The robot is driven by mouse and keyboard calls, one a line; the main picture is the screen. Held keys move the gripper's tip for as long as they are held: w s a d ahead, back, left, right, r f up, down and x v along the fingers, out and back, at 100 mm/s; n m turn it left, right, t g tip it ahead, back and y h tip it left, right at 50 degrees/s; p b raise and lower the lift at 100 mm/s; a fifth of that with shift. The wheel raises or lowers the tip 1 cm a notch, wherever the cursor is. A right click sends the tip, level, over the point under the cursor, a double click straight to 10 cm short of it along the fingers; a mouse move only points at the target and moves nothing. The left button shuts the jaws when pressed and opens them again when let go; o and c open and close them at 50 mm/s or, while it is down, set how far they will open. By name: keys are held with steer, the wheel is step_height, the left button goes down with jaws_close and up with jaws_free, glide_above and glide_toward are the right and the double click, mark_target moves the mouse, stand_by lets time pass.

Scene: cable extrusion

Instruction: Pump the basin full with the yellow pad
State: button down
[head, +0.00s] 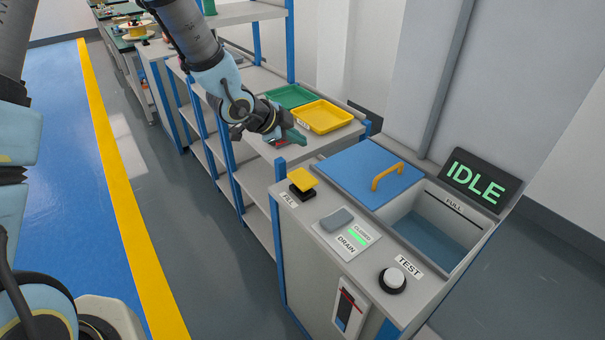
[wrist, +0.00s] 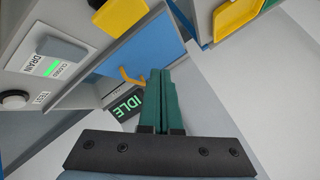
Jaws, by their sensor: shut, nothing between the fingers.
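The yellow pad (head: 303,178) sits on a black base at the left corner of the cabinet top, beside a FILL label. It also shows in the wrist view (wrist: 119,14), at the top. The basin (head: 440,225) is a recess in the cabinet with blue water in it, below a FULL label on its far wall. A blue lid (head: 362,170) with a yellow handle covers its left part. My gripper (head: 301,139) is above the shelf edge, behind the yellow pad and apart from it. Its green fingers (wrist: 161,100) are shut and empty.
A grey DRAIN pad (head: 337,219) has a green CLOSED light beside it. A white TEST knob (head: 392,279) is at the front. The display (head: 474,180) reads IDLE. Yellow (head: 323,117) and green (head: 289,96) trays sit on the shelf near my gripper.

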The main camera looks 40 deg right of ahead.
mark_target(300, 178)
steer(key=shift+f, duration=0.1)
step_height(300, 178, down, 9)
steer(key=b, duration=0.7)
stand_by(2.0)
steer(key=shift+f+b, duration=0.3)
steer(key=shift+b, duration=0.3)
steer(key=shift+a+f+b, duration=0.1)
steer(key=shift+f+b, duration=1.15)
steer(key=shift+f, duration=0.1)
stand_by(1.1)
stand_by(0.3)
steer(key=shift+r+p, duration=1.3)
steer(key=shift+r, duration=0.5)
